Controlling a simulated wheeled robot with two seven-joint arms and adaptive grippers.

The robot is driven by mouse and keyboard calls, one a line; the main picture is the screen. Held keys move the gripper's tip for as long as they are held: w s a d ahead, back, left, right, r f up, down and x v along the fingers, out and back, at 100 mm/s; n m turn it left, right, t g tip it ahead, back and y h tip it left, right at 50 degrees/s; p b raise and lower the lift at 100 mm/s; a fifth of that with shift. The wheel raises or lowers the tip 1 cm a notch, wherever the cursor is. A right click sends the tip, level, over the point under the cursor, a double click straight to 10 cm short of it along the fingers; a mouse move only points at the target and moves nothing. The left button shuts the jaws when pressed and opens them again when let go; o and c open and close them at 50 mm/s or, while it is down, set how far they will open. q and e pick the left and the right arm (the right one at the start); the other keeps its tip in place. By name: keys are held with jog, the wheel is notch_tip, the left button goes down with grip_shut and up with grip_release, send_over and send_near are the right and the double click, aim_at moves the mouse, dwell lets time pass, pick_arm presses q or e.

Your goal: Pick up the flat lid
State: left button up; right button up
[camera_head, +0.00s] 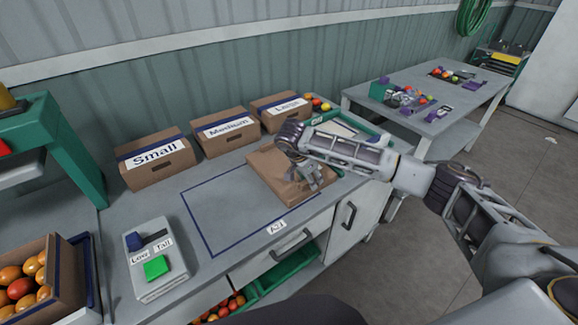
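A flat brown cardboard piece (268,168), which looks like the flat lid, lies on the grey worktop at the right end of the blue outlined rectangle. I cannot tell whether it is one lid or several layers. My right arm comes in from the right, and its gripper (313,180) points down over the right part of the cardboard. The gripper and wrist hide part of that piece. Whether the fingers touch it or are closed is not clear. My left gripper is not in view.
Boxes marked Small (155,163), Medium (224,133) and Large (281,110) stand along the wall. A control box (155,268) with a green button sits at front left. A tomato crate (62,252) is at lower left.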

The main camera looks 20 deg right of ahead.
jog(key=shift+f, duration=0.1)
dwell(0.5)
grip_shut()
